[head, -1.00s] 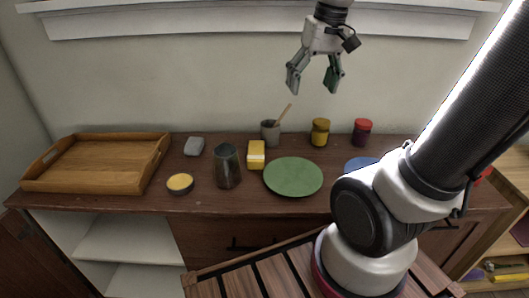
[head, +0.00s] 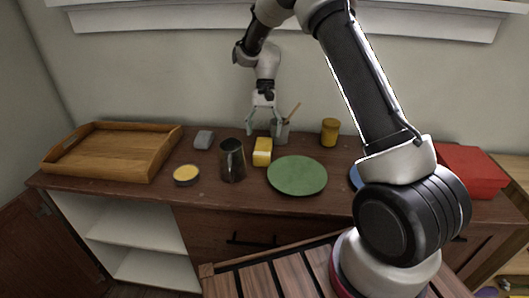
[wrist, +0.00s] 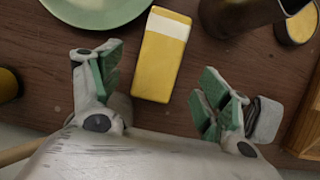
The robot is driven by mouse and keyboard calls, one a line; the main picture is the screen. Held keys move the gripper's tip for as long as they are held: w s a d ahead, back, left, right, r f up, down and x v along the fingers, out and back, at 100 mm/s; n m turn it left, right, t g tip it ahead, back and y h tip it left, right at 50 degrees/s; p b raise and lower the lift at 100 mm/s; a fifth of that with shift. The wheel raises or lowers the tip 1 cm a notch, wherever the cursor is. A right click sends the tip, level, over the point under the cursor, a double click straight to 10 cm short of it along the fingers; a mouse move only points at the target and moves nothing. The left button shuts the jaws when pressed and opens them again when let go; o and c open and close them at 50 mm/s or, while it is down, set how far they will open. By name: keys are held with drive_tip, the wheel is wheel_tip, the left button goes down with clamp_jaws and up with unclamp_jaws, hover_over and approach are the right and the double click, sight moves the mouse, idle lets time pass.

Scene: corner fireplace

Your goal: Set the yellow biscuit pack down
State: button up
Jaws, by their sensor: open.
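The yellow biscuit pack (head: 262,152) with a white band sits on the brown cabinet top, between the metal pitcher and the green plate. It also shows in the wrist view (wrist: 160,65). My gripper (head: 264,122) is open and empty above the pack's far end. In the wrist view my gripper (wrist: 160,82) has one finger on each side of the pack in the picture, with gaps on both sides. No finger visibly touches it.
A grey pitcher (head: 231,160) stands left of the pack and a green plate (head: 297,175) right. A grey cup (head: 280,132) with a wooden stick is close behind. A wooden tray (head: 150,168), yellow jar (head: 329,132) and red box (head: 473,170) stand further off.

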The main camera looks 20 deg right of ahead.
sight(263, 146)
drive_tip(key=x, duration=0.6)
drive_tip(key=shift+s+f, duration=0.1)
drive_tip(key=shift+s, duration=0.2)
drive_tip(key=shift+a, duration=0.1)
drive_tip(key=c, duration=1.3)
